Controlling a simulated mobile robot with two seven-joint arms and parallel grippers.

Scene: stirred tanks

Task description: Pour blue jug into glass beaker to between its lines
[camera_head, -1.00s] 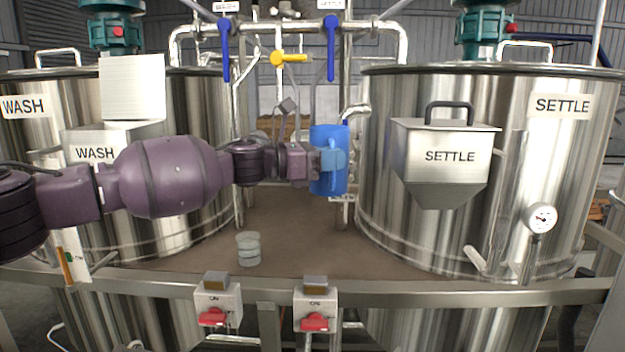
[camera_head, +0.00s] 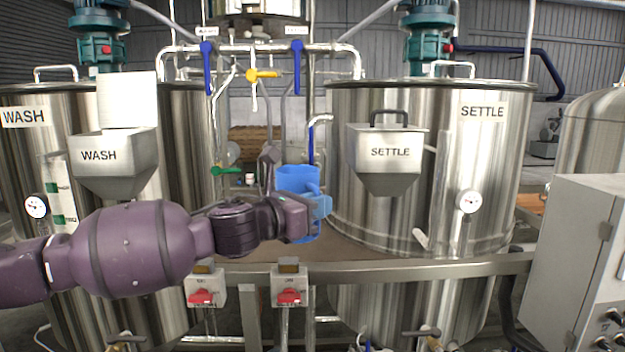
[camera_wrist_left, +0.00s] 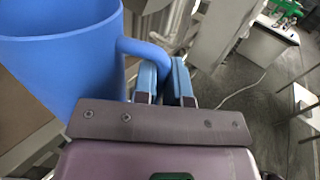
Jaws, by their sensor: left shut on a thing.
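The blue jug (camera_head: 297,181) is roughly upright in the head view, in front of the gap between the two tanks. My left gripper (camera_head: 319,206) is shut on the jug's handle at its right side. In the left wrist view the jug (camera_wrist_left: 62,75) fills the upper left, and its handle runs between the blue fingers (camera_wrist_left: 165,82). The jug's contents cannot be seen. The glass beaker does not show in either view now; my left arm covers much of the brown platform (camera_head: 350,250). My right gripper is out of view.
The WASH tank (camera_head: 195,130) stands left and the SETTLE tank (camera_head: 480,160) right, with a hopper (camera_head: 390,170) on its front. A metal rail (camera_head: 420,271) with red-switched boxes (camera_head: 289,297) runs along the front. A grey cabinet (camera_head: 570,260) stands at the right.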

